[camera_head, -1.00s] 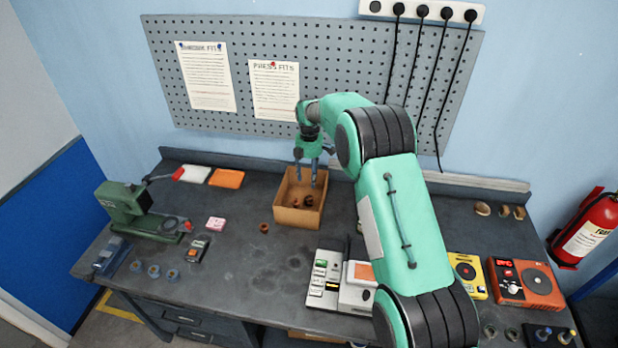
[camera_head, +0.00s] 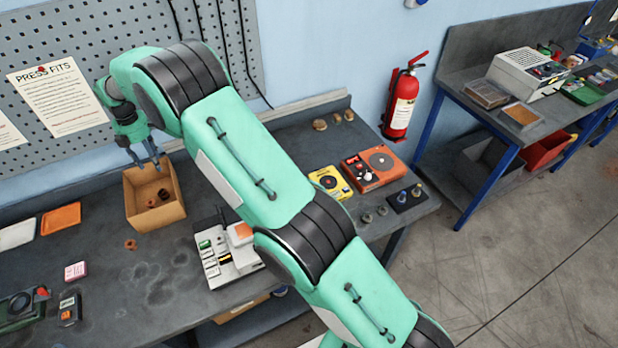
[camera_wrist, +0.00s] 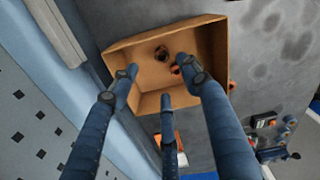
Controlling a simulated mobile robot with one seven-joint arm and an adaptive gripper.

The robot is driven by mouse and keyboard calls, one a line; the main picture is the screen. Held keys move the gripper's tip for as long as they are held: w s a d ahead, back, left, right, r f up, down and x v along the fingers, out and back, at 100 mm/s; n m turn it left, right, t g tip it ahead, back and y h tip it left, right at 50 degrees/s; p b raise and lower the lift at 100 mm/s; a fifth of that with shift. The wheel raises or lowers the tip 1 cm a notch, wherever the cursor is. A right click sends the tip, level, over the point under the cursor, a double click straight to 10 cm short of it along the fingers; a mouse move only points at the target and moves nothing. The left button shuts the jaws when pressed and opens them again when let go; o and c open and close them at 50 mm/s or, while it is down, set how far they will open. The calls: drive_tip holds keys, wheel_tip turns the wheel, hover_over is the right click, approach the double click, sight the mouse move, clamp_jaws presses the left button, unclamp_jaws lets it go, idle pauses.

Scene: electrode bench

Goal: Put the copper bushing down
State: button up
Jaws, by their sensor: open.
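My gripper (camera_head: 147,163) is open and empty above the back part of an open cardboard box (camera_head: 158,217) on the bench. In the wrist view its three spread fingers (camera_wrist: 160,80) reach over the box (camera_wrist: 200,37). Two small ring-shaped pieces lie on the box floor: a dark brown one (camera_wrist: 161,54) and a copper-red one (camera_wrist: 176,69), partly hidden by a fingertip. Another copper-coloured ring (camera_head: 130,244) lies on the bench in front of the box. I cannot tell which of these is the copper bushing.
White and orange pads (camera_head: 60,218) lie left of the box. A pink block (camera_head: 75,271) and a white-grey device (camera_head: 225,253) stand on the bench. Yellow (camera_head: 329,183) and orange (camera_head: 375,168) instruments are to the right. A pegboard wall rises behind the box.

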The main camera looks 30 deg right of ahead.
drive_tip(key=s+d+r+m+t, duration=0.1)
drive_tip(key=s+d+r+m, duration=0.3)
drive_tip(key=r, duration=0.5)
drive_tip(key=s+d+r+m, duration=0.1)
drive_tip(key=s+d+r, duration=0.2)
drive_tip(key=d+r, duration=0.45)
drive_tip(key=s+d+r+m+t, duration=0.2)
drive_tip(key=s+d+r+m, duration=0.4)
drive_tip(key=s+d+r, duration=0.55)
drive_tip(key=s+d+r+m+t, duration=0.1)
drive_tip(key=s+d+r+m, duration=0.15)
drive_tip(key=s, duration=0.65)
drive_tip(key=s+d+r+m, duration=0.1)
drive_tip(key=s+d+m, duration=0.25)
drive_tip(key=s, duration=0.55)
drive_tip(key=s+d+r+m+t, duration=0.15)
drive_tip(key=s+d, duration=0.25)
drive_tip(key=s, duration=0.5)
drive_tip(key=s+d+f+m, duration=0.3)
drive_tip(key=s+m, duration=0.1)
drive_tip(key=s, duration=0.6)
drive_tip(key=shift+s+f+m, duration=0.15)
drive_tip(key=shift+f+m, duration=0.05)
drive_tip(key=shift+m, duration=0.15)
drive_tip(key=shift+f, duration=0.1)
wheel_tip(320, 180, down, 8)
drive_tip(key=b, duration=0.8)
